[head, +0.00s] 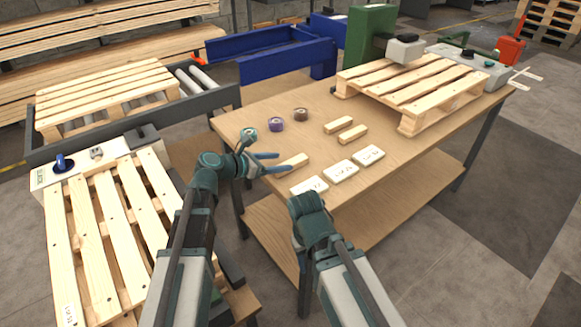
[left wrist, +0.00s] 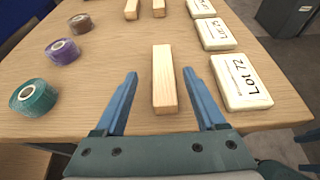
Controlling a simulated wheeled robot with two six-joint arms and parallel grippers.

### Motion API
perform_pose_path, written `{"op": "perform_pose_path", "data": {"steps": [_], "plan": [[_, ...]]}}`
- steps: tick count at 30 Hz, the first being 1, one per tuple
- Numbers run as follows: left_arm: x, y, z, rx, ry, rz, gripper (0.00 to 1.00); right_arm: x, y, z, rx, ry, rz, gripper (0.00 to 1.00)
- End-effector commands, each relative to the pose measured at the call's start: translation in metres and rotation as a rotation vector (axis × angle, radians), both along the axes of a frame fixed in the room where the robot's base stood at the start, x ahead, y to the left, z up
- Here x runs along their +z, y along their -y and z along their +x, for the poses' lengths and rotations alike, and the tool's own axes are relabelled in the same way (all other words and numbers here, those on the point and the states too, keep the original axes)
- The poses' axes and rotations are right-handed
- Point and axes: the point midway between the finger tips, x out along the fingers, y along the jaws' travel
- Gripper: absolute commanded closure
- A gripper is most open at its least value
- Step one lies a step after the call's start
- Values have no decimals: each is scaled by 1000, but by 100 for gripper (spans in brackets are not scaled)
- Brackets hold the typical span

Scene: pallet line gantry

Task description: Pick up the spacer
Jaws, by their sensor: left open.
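Several light wooden blocks that look like spacers lie on the table. The nearest spacer (head: 293,162) lies at the table's near edge, and in the left wrist view this spacer (left wrist: 164,80) points away from me, between the fingers. My left gripper (left wrist: 160,74) is open, with one blue finger on each side of the block and a visible gap on both sides. In the head view the left gripper (head: 281,163) reaches in from the left over the table edge. Two more spacers (head: 338,125) (head: 352,135) lie farther back. My right arm shows in the head view, but its gripper fingers do not.
Cream lot-marked blocks (head: 340,171) lie right of the spacer on the table (head: 240,116). Teal (head: 249,136), purple (head: 276,124) and brown (head: 301,114) tape rolls stand to its left. A pallet (head: 415,85) stands at the table's back. Another pallet (head: 110,215) lies at left.

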Motion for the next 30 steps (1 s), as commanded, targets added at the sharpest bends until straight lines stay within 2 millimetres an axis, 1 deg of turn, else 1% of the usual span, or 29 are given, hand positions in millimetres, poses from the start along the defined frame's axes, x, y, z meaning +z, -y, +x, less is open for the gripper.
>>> {"op": "perform_pose_path", "data": {"steps": [5, 9, 12, 15, 20, 23, 27, 29, 30], "plan": [[-10, 10, 6, -1, 0, 0, 28, -10, 0, 0, 0, 0, 0, 50], [-22, 26, 14, -2, 0, 0, 28, -22, 0, 0, 0, 0, 0, 50], [-25, 36, 22, -2, 0, 0, 28, -25, 0, 0, 0, 0, 0, 50], [-25, 40, 24, -1, 0, 0, 28, -25, 0, 0, 0, 0, 0, 50], [-24, 39, 23, 0, 0, 0, 28, -24, 0, 0, 0, 0, 0, 50], [-24, 39, 23, 0, 0, 0, 44, -24, 0, 0, 0, 0, 0, 50], [-24, 39, 23, 0, 0, 0, 69, -24, 0, 0, 0, 0, 0, 50], [-24, 39, 23, 0, 0, 0, 80, -24, 0, 0, 0, 0, 0, 50], [-24, 39, 23, 0, 0, 0, 87, -24, 0, 0, 0, 0, 0, 50]]}}
